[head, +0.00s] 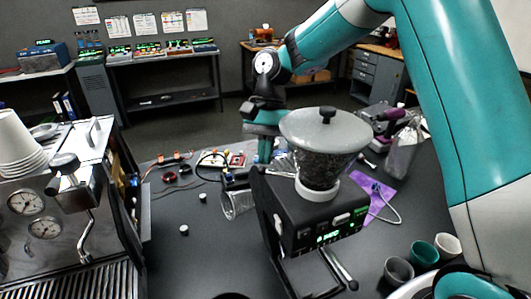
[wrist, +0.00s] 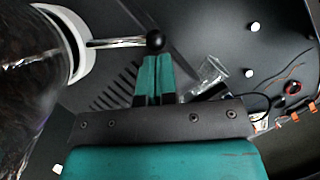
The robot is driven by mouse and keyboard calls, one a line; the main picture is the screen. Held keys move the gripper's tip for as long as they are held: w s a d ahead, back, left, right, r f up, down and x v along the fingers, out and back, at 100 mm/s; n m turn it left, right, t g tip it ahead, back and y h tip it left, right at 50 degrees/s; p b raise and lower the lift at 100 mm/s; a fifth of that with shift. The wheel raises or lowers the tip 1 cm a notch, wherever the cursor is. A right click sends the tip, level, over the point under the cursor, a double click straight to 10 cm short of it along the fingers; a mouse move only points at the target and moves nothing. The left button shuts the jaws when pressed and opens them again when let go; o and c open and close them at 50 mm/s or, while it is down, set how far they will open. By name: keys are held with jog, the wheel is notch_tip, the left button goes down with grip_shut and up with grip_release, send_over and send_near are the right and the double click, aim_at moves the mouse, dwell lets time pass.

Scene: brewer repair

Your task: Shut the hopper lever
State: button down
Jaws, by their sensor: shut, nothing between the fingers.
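The grinder (head: 285,215) stands on the dark bench with its clear hopper (head: 322,165) of dark beans and a grey lid on top. In the wrist view the hopper (wrist: 25,90) fills the left side, with a white collar (wrist: 72,35) around its neck. The hopper lever (wrist: 115,43) is a thin metal rod ending in a black ball knob. It sticks out from the collar to the right. My gripper (wrist: 153,62) is shut and empty, its teal fingertips right at the knob. I cannot tell whether they touch. In the head view the fingertips are largely hidden behind the grinder.
An espresso machine (head: 60,205) stands at the left with stacked cups. A clear cup (head: 238,204) lies left of the grinder. Several small cups (head: 424,254) stand at the right front. Cables and small parts lie behind. Bench between machine and grinder is mostly clear.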

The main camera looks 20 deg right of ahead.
jog(key=shift+a, duration=0.1)
jog(key=s+a+n+h+b, duration=0.4)
jog(key=s+n+b, duration=0.3)
jog(key=s+n, duration=0.3)
jog(key=shift+s+a+n+h, duration=0.4)
jog(key=shift+s+a, duration=0.1)
jog(key=shift+s, duration=0.1)
dwell(0.5)
jog(key=p+v, duration=1.4)
jog(key=v, duration=0.3)
jog(key=shift+w+p, duration=0.3)
jog(key=shift+w, duration=0.05)
